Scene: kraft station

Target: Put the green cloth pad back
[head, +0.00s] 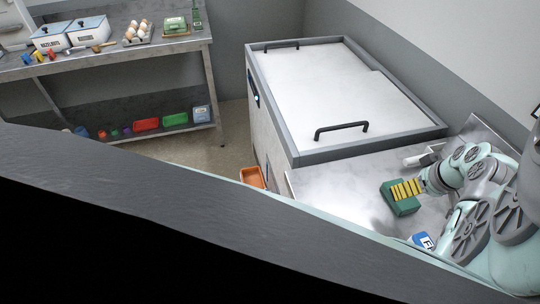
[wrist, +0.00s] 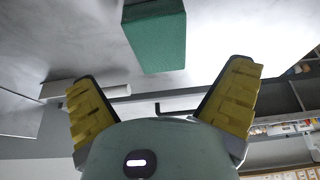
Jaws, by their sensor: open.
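The green cloth pad (head: 401,208) is a thick green block on the metal worktop at the right in the head view. In the wrist view the pad (wrist: 158,42) shows at the top centre, in front of the fingertips. My gripper (head: 406,189) is at the pad, its yellow fingers overlapping the pad's upper right part in the head view. In the wrist view my gripper (wrist: 162,82) is open, with its fingers wide apart and nothing between them. I cannot tell whether a finger touches the pad.
A large lidded chest (head: 330,95) with black handles stands behind the worktop (head: 340,195). A blue and white pack (head: 422,240) lies near the front, by my arm. An orange bin (head: 252,177) is at the worktop's left side. A shelf table (head: 110,60) with containers and eggs stands far left.

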